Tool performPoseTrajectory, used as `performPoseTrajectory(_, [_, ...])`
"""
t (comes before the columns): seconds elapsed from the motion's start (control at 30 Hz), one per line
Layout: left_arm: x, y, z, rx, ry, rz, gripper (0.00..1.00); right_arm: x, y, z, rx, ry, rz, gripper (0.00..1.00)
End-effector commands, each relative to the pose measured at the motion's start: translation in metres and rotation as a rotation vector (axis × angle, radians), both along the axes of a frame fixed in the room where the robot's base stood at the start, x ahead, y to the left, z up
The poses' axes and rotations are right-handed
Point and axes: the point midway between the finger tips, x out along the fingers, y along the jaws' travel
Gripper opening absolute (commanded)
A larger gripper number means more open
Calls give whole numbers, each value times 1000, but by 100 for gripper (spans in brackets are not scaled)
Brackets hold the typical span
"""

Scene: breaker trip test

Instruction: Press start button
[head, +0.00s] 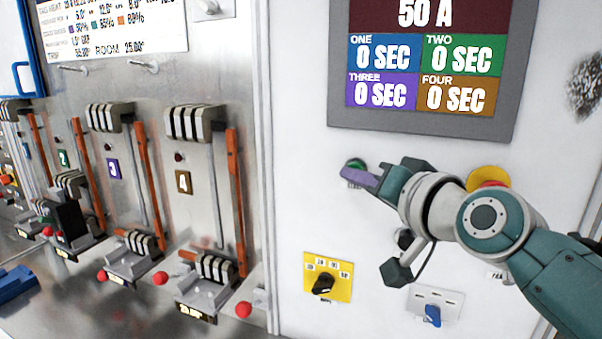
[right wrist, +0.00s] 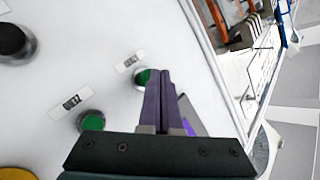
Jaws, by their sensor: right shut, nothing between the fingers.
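A green round button (head: 355,164) sits on the white panel below the display in the head view. My right gripper (head: 350,176) is shut with nothing held, its purple fingertips at the lower edge of this button. In the right wrist view the shut fingers (right wrist: 158,74) partly cover a green button (right wrist: 142,77) with a small label beside it. I cannot tell whether the tips touch it. A second green button (right wrist: 91,121) with its own label shows to the lower left. I cannot read the labels surely. My left gripper is out of view.
A red knob on a yellow base (head: 488,176) is behind my right wrist. Below are a yellow selector plate (head: 327,278) and a blue switch (head: 432,315). The display (head: 425,60) reads 50 A and four times 0 SEC. Several breakers (head: 195,122) with orange bars stand left.

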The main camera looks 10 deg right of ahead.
Motion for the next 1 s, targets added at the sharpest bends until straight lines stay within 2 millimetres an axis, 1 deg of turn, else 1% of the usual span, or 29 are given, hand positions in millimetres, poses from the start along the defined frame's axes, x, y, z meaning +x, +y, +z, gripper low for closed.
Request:
performPoseTrajectory(0.37, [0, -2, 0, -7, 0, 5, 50, 1, 0, 0, 0, 1, 1, 0])
performPoseTrajectory(1.0, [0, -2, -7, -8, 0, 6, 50, 7, -4, 0, 0, 0, 1, 0])
